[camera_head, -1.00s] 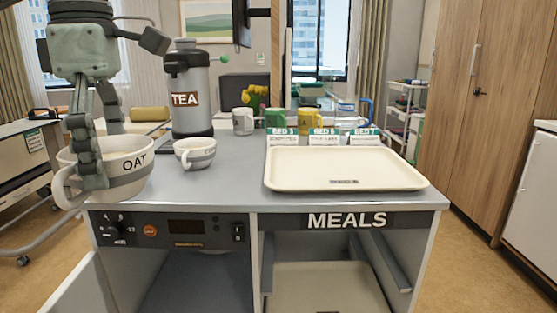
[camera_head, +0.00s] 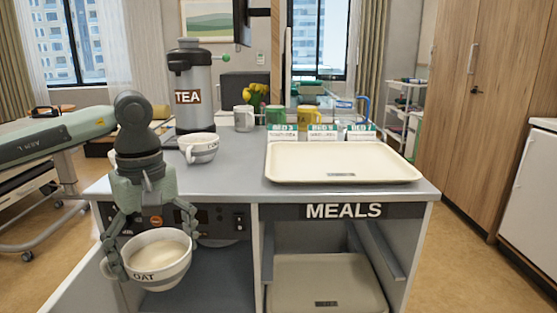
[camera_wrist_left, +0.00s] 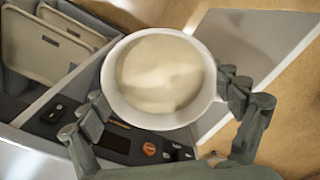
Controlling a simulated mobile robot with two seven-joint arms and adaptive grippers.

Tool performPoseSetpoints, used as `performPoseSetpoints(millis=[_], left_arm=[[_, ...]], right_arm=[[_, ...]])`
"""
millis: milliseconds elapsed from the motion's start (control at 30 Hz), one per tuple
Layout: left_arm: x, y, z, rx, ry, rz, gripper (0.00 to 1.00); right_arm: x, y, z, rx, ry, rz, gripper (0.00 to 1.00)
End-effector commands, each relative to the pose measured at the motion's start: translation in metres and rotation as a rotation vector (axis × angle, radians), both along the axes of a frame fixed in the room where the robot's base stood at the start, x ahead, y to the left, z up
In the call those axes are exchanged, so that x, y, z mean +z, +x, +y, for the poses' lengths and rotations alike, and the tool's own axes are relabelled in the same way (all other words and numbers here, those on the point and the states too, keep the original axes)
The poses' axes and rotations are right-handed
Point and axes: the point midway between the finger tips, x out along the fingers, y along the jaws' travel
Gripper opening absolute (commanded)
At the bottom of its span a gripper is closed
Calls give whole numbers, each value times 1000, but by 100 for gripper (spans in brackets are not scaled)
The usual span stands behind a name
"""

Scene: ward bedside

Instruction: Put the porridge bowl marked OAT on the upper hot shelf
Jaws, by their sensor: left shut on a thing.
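The white porridge bowl marked OAT (camera_head: 172,276) has a grey band and pale porridge inside. My left gripper (camera_head: 150,260) is shut on the bowl, with one finger on each side of it. It holds the bowl roughly upright in the air, in front of the left compartment of the cart. In the left wrist view the bowl (camera_wrist_left: 165,119) sits between the fingers. A grey shelf surface (camera_head: 226,268) shows inside the open left compartment. The bowl and gripper hide part of the opening, and I cannot tell which shelf level this is. My right gripper is not in view.
A control panel (camera_head: 222,216) is above the compartment. The open door (camera_head: 75,290) is at lower left. Another tray (camera_head: 325,275) sits under MEALS.

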Motion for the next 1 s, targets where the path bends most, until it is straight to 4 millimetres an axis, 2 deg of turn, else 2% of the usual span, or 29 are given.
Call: performPoseSetpoints(millis=[33, 100, 200, 333, 500, 1000], left_arm=[[-22, -2, -2, -118, -2, 8, 46], [-47, -3, -5, -281, -5, 8, 46], [-76, -6, -9, -481, -11, 6, 46], [-101, -10, -12, -665, -14, 2, 46], [-115, -13, -14, -771, -17, -1, 46], [-116, -13, -15, -780, -19, -1, 46]], right_arm=[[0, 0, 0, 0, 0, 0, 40], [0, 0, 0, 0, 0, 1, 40], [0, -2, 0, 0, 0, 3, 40], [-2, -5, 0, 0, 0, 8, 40], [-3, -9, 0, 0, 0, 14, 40], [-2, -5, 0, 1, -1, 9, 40]])
